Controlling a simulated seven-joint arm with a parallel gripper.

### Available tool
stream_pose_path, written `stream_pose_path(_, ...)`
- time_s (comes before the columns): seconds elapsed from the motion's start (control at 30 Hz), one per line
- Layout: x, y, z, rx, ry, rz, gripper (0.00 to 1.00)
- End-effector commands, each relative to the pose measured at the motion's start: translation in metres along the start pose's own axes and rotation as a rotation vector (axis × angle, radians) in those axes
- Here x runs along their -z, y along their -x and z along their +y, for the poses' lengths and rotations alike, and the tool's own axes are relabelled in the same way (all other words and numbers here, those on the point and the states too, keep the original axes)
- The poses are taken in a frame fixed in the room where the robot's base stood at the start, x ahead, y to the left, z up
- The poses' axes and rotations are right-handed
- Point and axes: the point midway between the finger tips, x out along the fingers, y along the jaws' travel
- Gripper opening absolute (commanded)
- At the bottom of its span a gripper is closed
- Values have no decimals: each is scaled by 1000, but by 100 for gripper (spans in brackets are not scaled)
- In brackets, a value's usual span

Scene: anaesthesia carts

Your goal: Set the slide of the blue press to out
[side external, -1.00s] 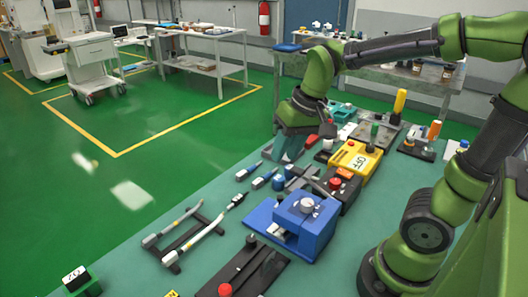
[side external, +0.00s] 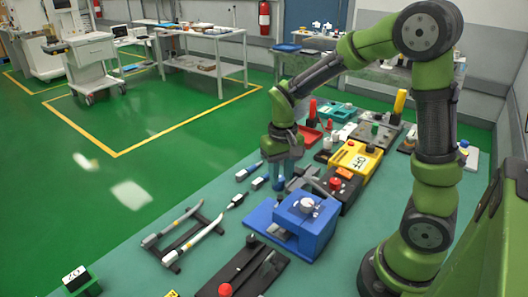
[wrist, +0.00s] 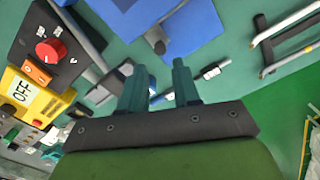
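The blue press (side external: 312,228) stands on the green table, with a pale round knob (side external: 306,204) on top. A low blue part (side external: 260,215) sticks out at its left; I cannot tell for certain whether this is the slide. The press also shows at the top of the wrist view (wrist: 195,25), partly cut off. My gripper (side external: 284,182) points down behind the press and apart from it. In the wrist view its two teal fingers (wrist: 160,82) are spread with nothing held between them.
A dark box with a red knob (side external: 337,184) and a yellow box marked OFF (side external: 357,160) stand beyond the press. A rack with two white-handled bars (side external: 186,238) lies left. A dark plate with a lever (side external: 250,270) lies in front. Small blue-tipped items lie near the far-left edge.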

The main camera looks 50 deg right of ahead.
Motion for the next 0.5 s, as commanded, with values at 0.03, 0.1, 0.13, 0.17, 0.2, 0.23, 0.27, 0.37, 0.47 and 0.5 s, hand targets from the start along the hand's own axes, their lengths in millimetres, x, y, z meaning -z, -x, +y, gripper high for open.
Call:
stream_pose_path(0.03,-1,-12,1,-3,0,-5,32)
stream_pose_path(0.1,-1,-26,1,-3,-1,-5,32)
stream_pose_path(0.13,-1,-31,1,-2,-2,-5,32)
stream_pose_path(0.17,-1,-36,1,-2,-2,-4,32)
stream_pose_path(0.2,-1,-42,1,-2,-2,-4,32)
stream_pose_path(0.23,-1,-46,1,-2,-2,-4,32)
stream_pose_path(0.27,0,-50,1,-1,-2,-3,32)
stream_pose_path(0.37,0,-59,1,-1,-1,-1,32)
stream_pose_path(0.47,0,-64,0,0,-2,0,32)
stream_pose_path(0.5,0,-64,0,0,-1,0,32)
